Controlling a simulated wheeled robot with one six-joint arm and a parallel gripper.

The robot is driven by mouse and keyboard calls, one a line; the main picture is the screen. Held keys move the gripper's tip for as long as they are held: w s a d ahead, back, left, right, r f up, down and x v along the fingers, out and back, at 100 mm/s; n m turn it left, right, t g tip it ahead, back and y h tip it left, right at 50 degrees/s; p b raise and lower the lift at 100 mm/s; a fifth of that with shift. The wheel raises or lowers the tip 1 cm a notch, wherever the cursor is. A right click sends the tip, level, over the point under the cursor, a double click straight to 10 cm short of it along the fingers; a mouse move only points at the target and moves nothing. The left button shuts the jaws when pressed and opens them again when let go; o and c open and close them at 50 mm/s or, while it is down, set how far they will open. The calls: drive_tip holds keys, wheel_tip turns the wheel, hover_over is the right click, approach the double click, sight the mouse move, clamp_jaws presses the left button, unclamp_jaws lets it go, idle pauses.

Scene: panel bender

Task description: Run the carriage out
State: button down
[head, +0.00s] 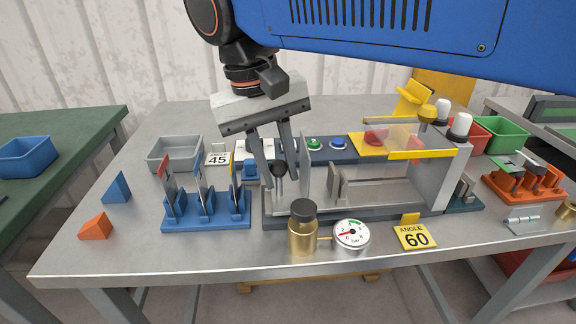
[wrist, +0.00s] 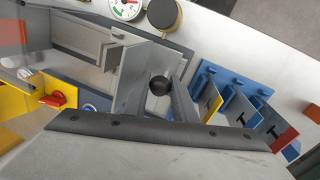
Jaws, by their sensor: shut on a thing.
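The panel bender (head: 385,188) stands at the middle of the table with a long grey bed. A black ball knob (head: 279,168) on a short post is at the bed's left end. My gripper (head: 281,181) points down with one finger on each side of the knob and is shut on it. In the wrist view the black knob (wrist: 160,86) shows between the two fingers (wrist: 160,97). A grey upright bracket (head: 335,187) stands on the bed to the right. I cannot tell which parts of the bed belong to the carriage.
A blue rack (head: 207,222) of tools stands close left of the bender. A brass cylinder (head: 303,236) and a pressure gauge (head: 351,234) stand in front. A yellow "ANGLE 60" card (head: 414,235) is front right. A clear guard (head: 408,139) with a yellow edge covers the bender's right side.

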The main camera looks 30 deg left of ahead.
drive_tip(key=shift+a, duration=0.15)
drive_tip(key=c, duration=1.7)
unclamp_jaws()
drive_tip(key=shift+s+a, duration=0.1)
drive_tip(key=shift+s, duration=0.05)
drive_tip(key=shift+c, duration=0.2)
wheel_tip(320, 180, up, 17)
drive_tip(key=s+a, duration=0.2)
drive_tip(key=shift+a, duration=0.2)
drive_tip(key=shift+s, duration=0.1)
